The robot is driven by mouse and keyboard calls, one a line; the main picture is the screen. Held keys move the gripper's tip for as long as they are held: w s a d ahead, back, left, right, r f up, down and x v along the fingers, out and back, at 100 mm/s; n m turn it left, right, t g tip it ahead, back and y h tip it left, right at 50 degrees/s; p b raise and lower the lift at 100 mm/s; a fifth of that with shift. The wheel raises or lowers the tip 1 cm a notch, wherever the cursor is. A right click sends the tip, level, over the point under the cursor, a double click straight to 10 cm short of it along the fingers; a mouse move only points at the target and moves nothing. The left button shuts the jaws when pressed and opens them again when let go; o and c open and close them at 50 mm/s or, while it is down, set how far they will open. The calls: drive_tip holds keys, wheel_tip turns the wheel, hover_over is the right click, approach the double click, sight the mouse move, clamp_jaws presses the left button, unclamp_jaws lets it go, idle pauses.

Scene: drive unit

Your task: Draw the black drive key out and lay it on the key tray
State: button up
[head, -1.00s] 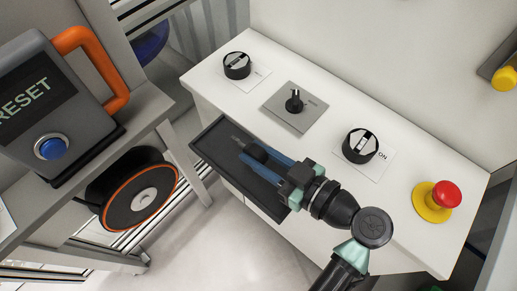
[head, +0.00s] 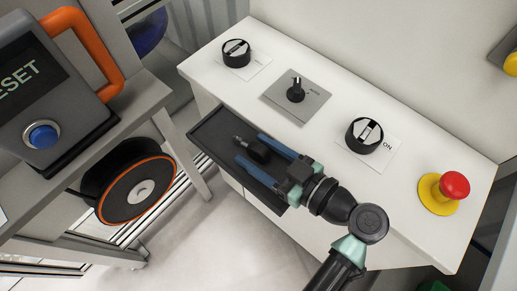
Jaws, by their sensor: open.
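The black drive key (head: 259,151) lies on the dark key tray (head: 211,133) at the front left of the white cabinet. Its round head is between my gripper's fingers and its thin shaft points to the upper left. My gripper (head: 250,147) is open over the tray, with one blue finger on each side of the key head. The fingers appear apart from the key. Whether the fingertips touch the tray I cannot tell.
The white cabinet top (head: 330,123) carries a left rotary knob (head: 236,53), a grey plate with a small black selector (head: 296,91), an ON knob (head: 365,135) and a red emergency button (head: 454,186). A RESET box (head: 48,100) stands at the left.

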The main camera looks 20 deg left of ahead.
idle(0.3)
drive_tip(key=v, duration=1.3)
drive_tip(key=shift+p, duration=0.4)
